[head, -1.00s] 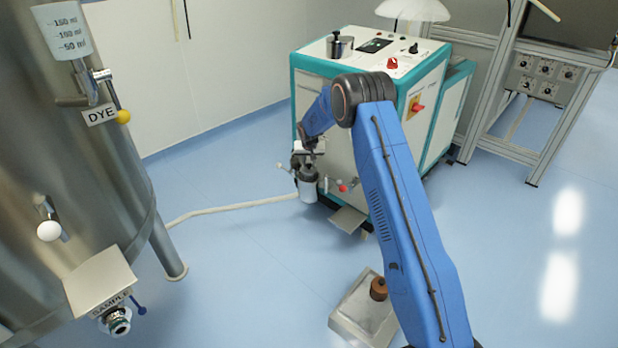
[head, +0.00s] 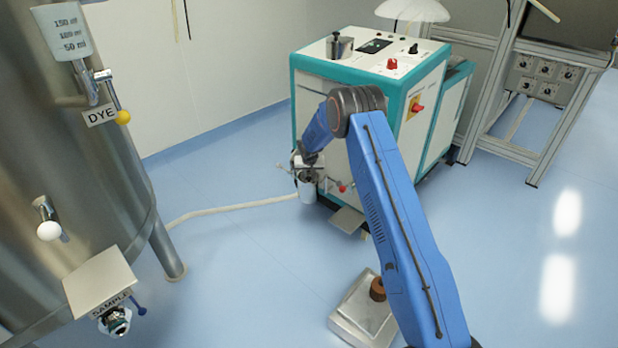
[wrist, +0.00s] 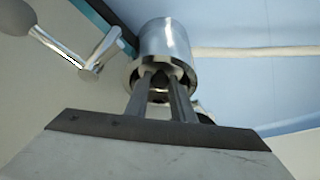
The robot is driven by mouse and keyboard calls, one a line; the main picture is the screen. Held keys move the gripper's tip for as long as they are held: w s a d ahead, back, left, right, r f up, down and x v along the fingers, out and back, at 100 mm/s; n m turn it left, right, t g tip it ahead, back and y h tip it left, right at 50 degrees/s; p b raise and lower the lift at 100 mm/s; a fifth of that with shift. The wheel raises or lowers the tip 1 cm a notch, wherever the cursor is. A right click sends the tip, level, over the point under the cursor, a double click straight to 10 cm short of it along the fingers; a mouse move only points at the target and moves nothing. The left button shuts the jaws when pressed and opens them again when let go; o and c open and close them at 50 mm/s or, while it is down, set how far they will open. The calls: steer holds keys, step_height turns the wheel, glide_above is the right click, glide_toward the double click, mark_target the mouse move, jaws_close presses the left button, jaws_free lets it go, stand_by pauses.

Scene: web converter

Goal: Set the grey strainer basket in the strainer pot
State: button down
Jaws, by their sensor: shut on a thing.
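The strainer pot (head: 307,193) is a shiny metal cylinder at the lower left of the white and teal machine. In the wrist view the pot (wrist: 165,40) lies just past my fingertips, with its round mouth facing me. My gripper (wrist: 160,84) is shut on a small dark part in that mouth, which I take to be the grip of the grey strainer basket (wrist: 160,82). The basket's body is hidden, apparently inside the pot; I cannot tell how deep it sits. In the head view my gripper (head: 308,172) is directly over the pot.
A metal lever (wrist: 95,50) stands close left of the pot in the wrist view. A red-tipped valve handle (head: 342,187) is right of it. A pale hose (head: 240,207) runs left along the floor. The machine (head: 385,75) stands close behind; open floor lies in front.

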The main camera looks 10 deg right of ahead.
steer(key=c, duration=1.5)
jaws_free()
steer(key=s+d+f+v, duration=0.1)
steer(key=s+d+v, duration=0.1)
steer(key=v, duration=1.3)
steer(key=s+d+v, duration=0.1)
steer(key=d+v, duration=0.1)
steer(key=v, duration=1.3)
steer(key=s+d+r, duration=0.1)
steer(key=s+r, duration=0.6)
steer(key=s, duration=0.3)
steer(key=s+d+r, duration=0.2)
steer(key=s+r, duration=0.5)
steer(key=s, duration=0.2)
steer(key=s+d+r+n, duration=0.1)
steer(key=s+r, duration=0.1)
steer(key=s, duration=0.9)
steer(key=s+d+r, duration=0.1)
steer(key=s+r, duration=0.1)
steer(key=s, duration=0.8)
steer(key=shift+n+y, duration=0.3)
steer(key=shift+n, duration=0.1)
steer(key=s+f, duration=0.1)
steer(key=s, duration=0.5)
steer(key=s+f, duration=0.1)
steer(key=s, duration=0.5)
steer(key=s+f, duration=0.2)
steer(key=s, duration=0.5)
steer(key=shift+a, duration=0.2)
